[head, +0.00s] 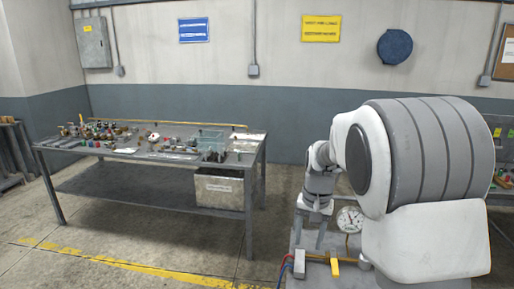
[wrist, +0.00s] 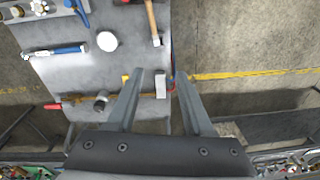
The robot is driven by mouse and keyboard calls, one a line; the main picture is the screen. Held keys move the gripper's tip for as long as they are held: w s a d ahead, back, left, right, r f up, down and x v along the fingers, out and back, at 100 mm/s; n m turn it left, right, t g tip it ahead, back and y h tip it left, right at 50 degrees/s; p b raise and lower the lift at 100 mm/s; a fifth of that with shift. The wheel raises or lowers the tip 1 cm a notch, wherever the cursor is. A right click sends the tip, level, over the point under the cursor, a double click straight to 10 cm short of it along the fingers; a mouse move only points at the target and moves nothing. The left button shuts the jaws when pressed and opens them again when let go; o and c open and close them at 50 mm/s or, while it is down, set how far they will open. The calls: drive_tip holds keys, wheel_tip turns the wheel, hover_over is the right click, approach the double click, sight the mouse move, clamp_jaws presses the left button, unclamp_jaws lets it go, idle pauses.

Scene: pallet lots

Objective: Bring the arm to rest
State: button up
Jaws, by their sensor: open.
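My gripper (head: 320,238) points downward in the head view, to the left of my large white and grey arm links. It hangs over a grey work surface (head: 310,240). The same grey surface (wrist: 75,78) lies below and to the left of the fingers. My arm hides much of the right side of the head view.
A round gauge (head: 350,219) and a yellow piece (head: 335,266) are on the surface near my gripper. A hammer (wrist: 152,20), a white disc (wrist: 107,41) and a blue-handled tool (wrist: 55,50) lie there too. A cluttered table (head: 120,155) stands left; floor between is clear.

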drive_tip(key=s+r+n+t, duration=0.2)
drive_tip(key=s+r, duration=0.8)
drive_tip(key=s, duration=0.2)
drive_tip(key=s+r+n+t, duration=0.1)
drive_tip(key=s+t, duration=0.1)
drive_tip(key=s, duration=1.2)
drive_tip(key=shift+n+t, duration=0.4)
drive_tip(key=shift+d, duration=0.1)
